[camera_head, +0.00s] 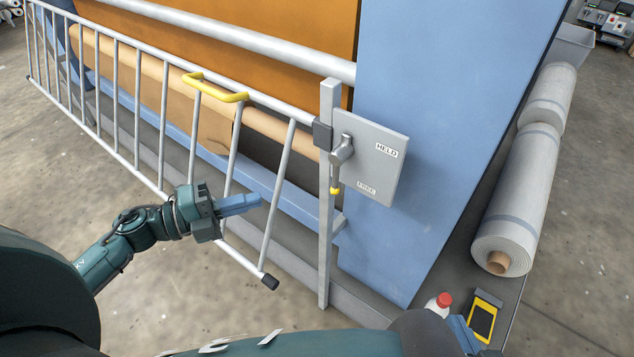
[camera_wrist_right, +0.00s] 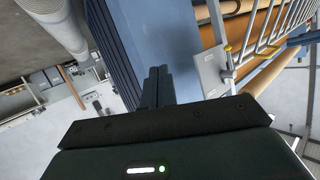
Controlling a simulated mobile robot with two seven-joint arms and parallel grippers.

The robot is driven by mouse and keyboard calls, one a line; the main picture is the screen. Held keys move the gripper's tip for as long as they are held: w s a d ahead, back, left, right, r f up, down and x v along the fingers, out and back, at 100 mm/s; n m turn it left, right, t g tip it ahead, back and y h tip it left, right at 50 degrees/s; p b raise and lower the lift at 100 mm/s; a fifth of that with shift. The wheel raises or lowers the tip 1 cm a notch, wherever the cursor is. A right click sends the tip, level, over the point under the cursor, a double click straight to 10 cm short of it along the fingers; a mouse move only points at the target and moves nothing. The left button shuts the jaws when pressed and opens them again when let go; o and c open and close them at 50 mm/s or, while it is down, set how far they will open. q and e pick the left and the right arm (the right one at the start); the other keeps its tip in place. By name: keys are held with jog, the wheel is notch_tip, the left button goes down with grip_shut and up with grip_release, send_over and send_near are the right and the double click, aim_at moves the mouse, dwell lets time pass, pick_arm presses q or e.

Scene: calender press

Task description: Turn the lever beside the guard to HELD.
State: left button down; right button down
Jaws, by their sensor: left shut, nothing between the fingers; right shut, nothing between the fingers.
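The lever (camera_head: 343,150) is a grey handle with a yellow tip, mounted on a grey plate (camera_head: 372,160) at the right end of the guard. It points down, with its tip near the FREE label (camera_head: 366,187); the HELD label (camera_head: 387,150) is at the plate's upper right. The barred guard (camera_head: 180,125) has a yellow handle (camera_head: 215,88). My left gripper (camera_head: 258,200) is shut and empty, in front of the guard's lower bars, left of and below the lever. My right gripper (camera_wrist_right: 155,75) is shut and empty in the right wrist view, apart from the plate (camera_wrist_right: 210,73).
A grey post (camera_head: 326,240) stands beside the plate. A blue machine panel (camera_head: 430,100) rises behind it. Grey rolls (camera_head: 515,205) lie at right. Floor is open at lower left.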

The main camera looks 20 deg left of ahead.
aim_at(333, 181)
pick_arm(q)
jog(key=x, duration=1.3)
jog(key=shift+p, duration=0.45)
pick_arm(e)
jog(key=shift+w+a+f+g, duration=0.1)
jog(key=shift+a+f+g, duration=0.05)
jog(key=shift+f+g, duration=0.15)
pick_arm(q)
jog(key=shift+w+d+f, duration=0.1)
jog(key=shift+d, duration=0.1)
pick_arm(e)
jog(key=shift+w+r, duration=0.1)
jog(key=shift+r, duration=0.05)
